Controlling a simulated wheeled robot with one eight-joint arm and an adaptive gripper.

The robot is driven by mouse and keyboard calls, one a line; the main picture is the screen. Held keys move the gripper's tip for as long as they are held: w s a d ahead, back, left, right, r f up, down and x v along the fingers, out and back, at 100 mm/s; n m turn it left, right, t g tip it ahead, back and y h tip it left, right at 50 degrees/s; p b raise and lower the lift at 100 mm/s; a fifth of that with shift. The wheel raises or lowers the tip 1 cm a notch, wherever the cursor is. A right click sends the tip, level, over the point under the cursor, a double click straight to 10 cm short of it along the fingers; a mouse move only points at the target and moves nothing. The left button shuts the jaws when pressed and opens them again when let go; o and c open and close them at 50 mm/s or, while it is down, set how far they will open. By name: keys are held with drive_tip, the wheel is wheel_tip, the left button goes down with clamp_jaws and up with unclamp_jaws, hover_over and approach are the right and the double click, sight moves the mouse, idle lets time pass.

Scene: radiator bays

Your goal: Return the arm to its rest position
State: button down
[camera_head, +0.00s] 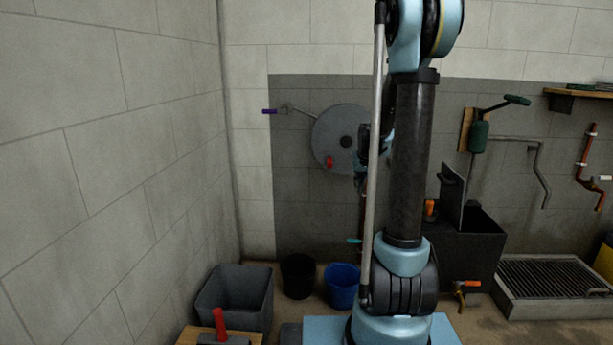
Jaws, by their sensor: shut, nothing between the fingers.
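My arm stands upright right of centre. Its light blue base and dark column rise to a blue elbow joint at the top edge, which is cut off by the frame. My gripper (361,183) shows only in part behind the column and a grey rod, in front of the grey wall panel. It is small and dark there, its fingers are shut, and I see nothing held. Most of the wrist is hidden by the column.
A round grey disc (338,138) with a red knob hangs on the wall behind. A grey bin (236,300), black bucket (298,276) and blue bucket (341,287) stand on the floor. A dark tank (475,248) and a floor grate (550,277) are right.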

drive_tip(key=s+a+r, duration=0.1)
drive_tip(key=s+r, duration=0.3)
drive_tip(key=s, duration=0.8)
drive_tip(key=s+f+g, duration=0.1)
drive_tip(key=s+f, duration=0.2)
drive_tip(key=s, duration=1.1)
drive_tip(key=s+a+f+g, duration=0.1)
drive_tip(key=s+f, duration=0.3)
drive_tip(key=s, duration=1.1)
drive_tip(key=shift+n, duration=0.3)
drive_tip(key=shift+w+f, duration=0.2)
drive_tip(key=shift+w, duration=0.2)
